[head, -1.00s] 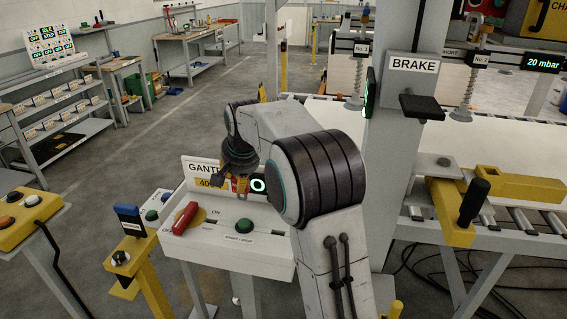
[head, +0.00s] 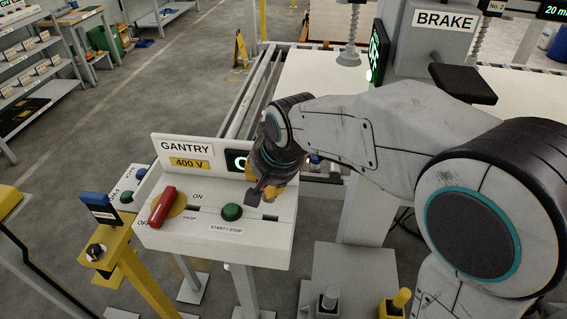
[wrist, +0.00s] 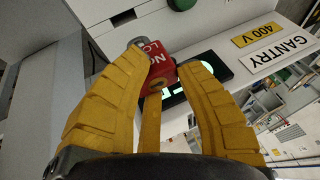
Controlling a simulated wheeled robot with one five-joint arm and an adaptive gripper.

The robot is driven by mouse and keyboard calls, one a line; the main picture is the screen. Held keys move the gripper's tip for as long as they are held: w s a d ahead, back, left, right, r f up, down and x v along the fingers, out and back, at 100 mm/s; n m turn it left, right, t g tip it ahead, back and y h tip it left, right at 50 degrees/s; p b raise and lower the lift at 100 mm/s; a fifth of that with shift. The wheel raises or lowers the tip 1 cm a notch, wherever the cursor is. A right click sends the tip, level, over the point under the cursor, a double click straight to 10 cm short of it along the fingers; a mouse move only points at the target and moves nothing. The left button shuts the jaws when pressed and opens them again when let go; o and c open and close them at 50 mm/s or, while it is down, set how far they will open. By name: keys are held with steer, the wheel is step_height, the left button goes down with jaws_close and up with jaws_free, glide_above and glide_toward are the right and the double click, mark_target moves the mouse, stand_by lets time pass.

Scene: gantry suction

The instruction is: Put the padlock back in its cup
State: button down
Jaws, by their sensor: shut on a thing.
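The red padlock (wrist: 158,72) with white lettering is between the yellow fingers of my gripper (wrist: 165,85) in the wrist view, and the fingers are shut on it. In the head view my gripper (head: 268,190) points down over the right end of the white gantry console and hides the padlock. I cannot pick out the padlock's cup for certain. A dark slot (head: 269,217) shows in the console top just below the gripper, and the padlock appears apart from the console.
The console (head: 215,250) carries a red switch handle (head: 161,207) and a green button (head: 231,212). A GANTRY sign (head: 186,147) and a lit display (head: 238,162) stand along its back. A yellow post with a blue-topped box (head: 99,208) stands left. Floor is free further left.

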steer(key=shift+s+d, duration=0.1)
steer(key=shift+d, duration=0.05)
steer(key=shift+f, duration=0.2)
stand_by(0.3)
steer(key=shift+f+b, duration=1.5)
steer(key=shift+f, duration=0.35)
steer(key=shift+s+f+b, duration=0.1)
steer(key=shift+f+b, duration=0.15)
steer(key=shift+b, duration=0.1)
steer(key=shift+f+b, duration=1.8)
steer(key=shift+f, duration=0.1)
steer(key=c, duration=0.9)
jaws_free()
steer(key=shift+o, duration=0.2)
steer(key=shift+r, duration=0.1)
steer(key=v, duration=1.2)
